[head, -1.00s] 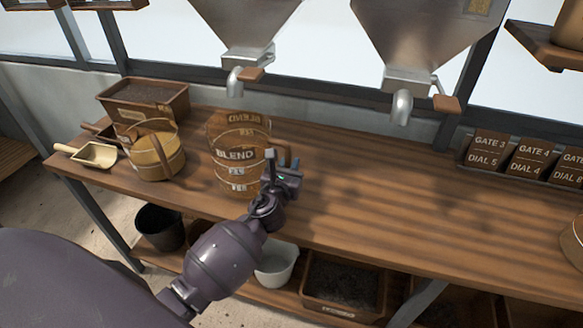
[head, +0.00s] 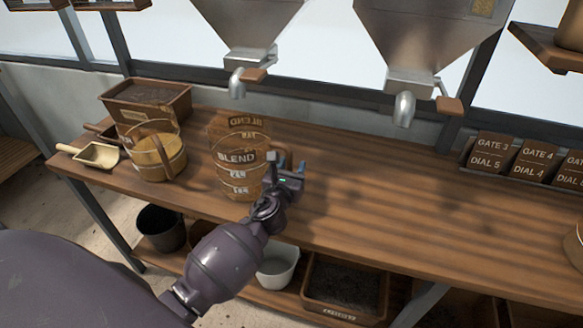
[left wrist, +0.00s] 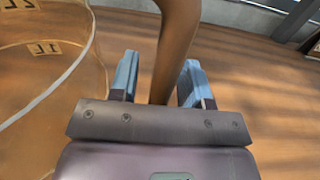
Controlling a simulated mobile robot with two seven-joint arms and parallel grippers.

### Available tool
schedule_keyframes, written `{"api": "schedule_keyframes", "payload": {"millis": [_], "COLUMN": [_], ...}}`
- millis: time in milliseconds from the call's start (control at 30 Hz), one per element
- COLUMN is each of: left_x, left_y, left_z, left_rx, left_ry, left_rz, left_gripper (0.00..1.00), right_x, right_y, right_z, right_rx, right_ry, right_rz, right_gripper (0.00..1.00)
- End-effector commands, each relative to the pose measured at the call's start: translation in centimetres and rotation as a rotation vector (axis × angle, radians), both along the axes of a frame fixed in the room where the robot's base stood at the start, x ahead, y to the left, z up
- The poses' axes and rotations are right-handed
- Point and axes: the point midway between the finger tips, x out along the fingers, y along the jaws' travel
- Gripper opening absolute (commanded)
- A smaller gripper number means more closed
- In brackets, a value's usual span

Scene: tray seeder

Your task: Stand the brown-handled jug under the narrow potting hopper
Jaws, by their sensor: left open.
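The clear jug marked BLEND (head: 227,172) stands upright on the bench, left of centre. Its brown handle (left wrist: 175,45) shows in the left wrist view; the clear wall of the jug (left wrist: 45,85) is at left there. My left gripper (head: 290,165) is at the jug's right side. Its open blue fingers (left wrist: 160,75) stand on either side of the handle, with gaps visible. Two metal hoppers hang above the bench: a left one (head: 248,25) and a right one (head: 425,35), each with a bent spout. The left one looks narrower. My right gripper is not in view.
Left of the jug stand a tub with yellowish contents (head: 154,170), a scoop (head: 98,155) and a soil box (head: 150,98). Gate and dial cards (head: 497,150) stand at right. The bench (head: 380,190) between them is clear. Buckets and a soil crate are below.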

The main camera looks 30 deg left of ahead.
Motion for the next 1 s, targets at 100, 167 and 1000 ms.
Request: {"api": "schedule_keyframes", "payload": {"millis": [100, 167, 1000], "left_x": [-1.5, -2.5, -11.6], "left_y": [-0.4, -0.6, -2.8], "left_z": [0.0, 0.0, 0.0], "left_rx": [-0.002, -0.002, -0.001], "left_ry": [0.001, 0.000, 0.000], "left_rz": [0.000, 0.001, 0.000], "left_gripper": [0.44, 0.44, 0.44], "right_x": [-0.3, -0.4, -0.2], "right_y": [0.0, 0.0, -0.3], "right_z": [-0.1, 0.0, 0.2], "right_rx": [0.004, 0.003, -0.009], "right_ry": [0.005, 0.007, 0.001], "right_rz": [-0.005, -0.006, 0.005], "right_gripper": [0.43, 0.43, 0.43]}}
